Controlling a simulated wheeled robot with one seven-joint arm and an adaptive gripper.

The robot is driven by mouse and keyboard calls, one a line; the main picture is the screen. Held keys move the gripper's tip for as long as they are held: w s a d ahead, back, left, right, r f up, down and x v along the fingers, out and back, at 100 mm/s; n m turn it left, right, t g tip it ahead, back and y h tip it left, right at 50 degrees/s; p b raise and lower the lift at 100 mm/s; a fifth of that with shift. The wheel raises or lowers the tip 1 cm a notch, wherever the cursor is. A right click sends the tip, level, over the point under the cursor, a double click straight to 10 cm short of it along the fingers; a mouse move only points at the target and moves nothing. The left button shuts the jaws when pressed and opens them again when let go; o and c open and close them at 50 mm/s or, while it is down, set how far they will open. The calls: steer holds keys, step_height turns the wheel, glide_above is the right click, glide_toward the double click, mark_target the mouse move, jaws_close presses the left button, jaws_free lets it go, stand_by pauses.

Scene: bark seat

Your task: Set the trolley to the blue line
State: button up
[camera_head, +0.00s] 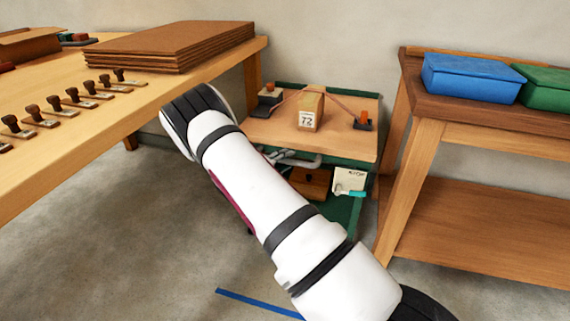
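The trolley (345,143) has a green frame and a wooden top, and stands between the two benches near the back wall. A pale grey bar, seemingly its handle (302,162), shows at its front. My white arm crosses in front of the trolley and hides its left front. A small grey part, probably my gripper (273,155), shows beside the bar at the arm's edge. I cannot tell whether it touches the bar or whether its fingers are closed. The blue line (257,303) lies on the floor in front, its right end hidden by my arm.
A box marked 72 (310,112) stands on the trolley between orange-and-black pieces, with a strap across. A workbench (60,150) with stamps and brown sheets is at left. A bench (490,118) with blue and green boxes is close at right. Floor at lower left is clear.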

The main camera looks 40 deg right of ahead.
jaws_close()
steer(key=s+a+p, duration=0.5)
steer(key=s+a, duration=0.4)
steer(key=a, duration=0.2)
steer(key=s+a+p, duration=0.4)
steer(key=s+a, duration=0.5)
steer(key=a, duration=0.3)
steer(key=shift+s+a+p, duration=0.25)
steer(key=shift+a+p, duration=0.05)
steer(key=shift+p, duration=0.1)
jaws_free()
steer(key=shift+a, duration=0.1)
